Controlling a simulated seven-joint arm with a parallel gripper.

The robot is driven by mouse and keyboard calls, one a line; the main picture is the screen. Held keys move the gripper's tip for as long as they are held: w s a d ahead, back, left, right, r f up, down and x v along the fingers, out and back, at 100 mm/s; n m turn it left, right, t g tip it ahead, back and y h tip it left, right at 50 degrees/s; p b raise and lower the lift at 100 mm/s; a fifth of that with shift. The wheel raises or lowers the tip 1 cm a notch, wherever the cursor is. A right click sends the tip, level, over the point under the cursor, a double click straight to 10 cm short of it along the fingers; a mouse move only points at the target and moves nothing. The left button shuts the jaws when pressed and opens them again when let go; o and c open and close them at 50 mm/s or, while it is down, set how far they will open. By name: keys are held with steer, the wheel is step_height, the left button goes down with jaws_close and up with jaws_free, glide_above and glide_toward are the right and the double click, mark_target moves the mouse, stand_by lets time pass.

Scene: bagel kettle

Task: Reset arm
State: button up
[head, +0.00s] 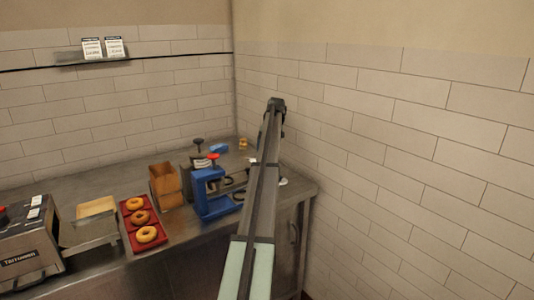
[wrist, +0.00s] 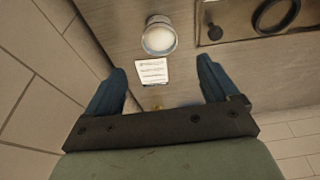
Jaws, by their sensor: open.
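My gripper (wrist: 161,64) shows in the wrist view with its two blue fingers spread apart and nothing between them gripped. It hangs above the steel counter (wrist: 115,28). A white card (wrist: 152,71) lies below, in line with the gap between the fingers. A round cup with pale contents (wrist: 160,38) stands just beyond the card. In the head view my arm reaches over the right end of the counter, and I cannot make out the gripper's fingers there.
A red tray (head: 128,222) with bagels (head: 141,217), a blue press (head: 208,192), brown boxes (head: 165,178) and a steel machine (head: 30,250) stand on the counter. A metal plate with a black ring (wrist: 275,14) lies at upper right in the wrist view. Tiled walls (head: 400,130) bound the corner.

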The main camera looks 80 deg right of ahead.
steer(key=shift+s+r, duration=0.1)
steer(key=shift+r, duration=0.2)
stand_by(0.4)
